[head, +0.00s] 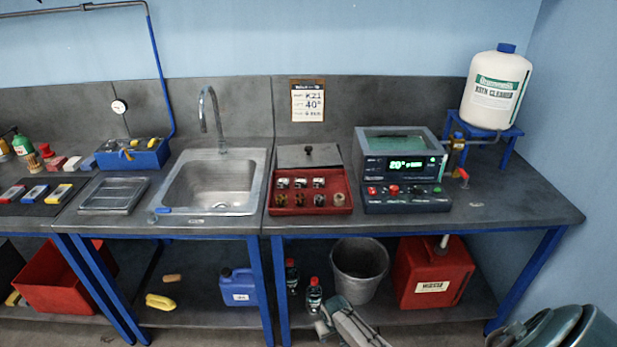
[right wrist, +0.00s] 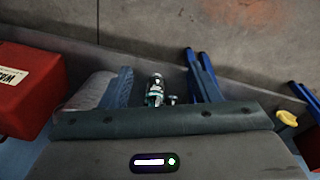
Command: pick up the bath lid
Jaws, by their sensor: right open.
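The bath lid (head: 309,156) is a flat grey plate with a black knob on top. It lies on the bench behind the red tray, left of the bath (head: 404,167), whose green display reads 20°. My right gripper (head: 322,324) is low at the bottom middle of the head view, in front of the lower shelf and well below the lid. It is open; in the right wrist view its fingers (right wrist: 162,82) stand apart, with a small bottle showing beyond them. The lid is not in the right wrist view. My left gripper is not in view.
The red tray (head: 341,205) with small parts stands in front of the lid. The sink (head: 168,184) is to its left. A white cleaner bottle (head: 495,95) stands on a blue stand. Below are bottles (head: 313,296), a grey bin (head: 376,268) and a red waste can (head: 436,262).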

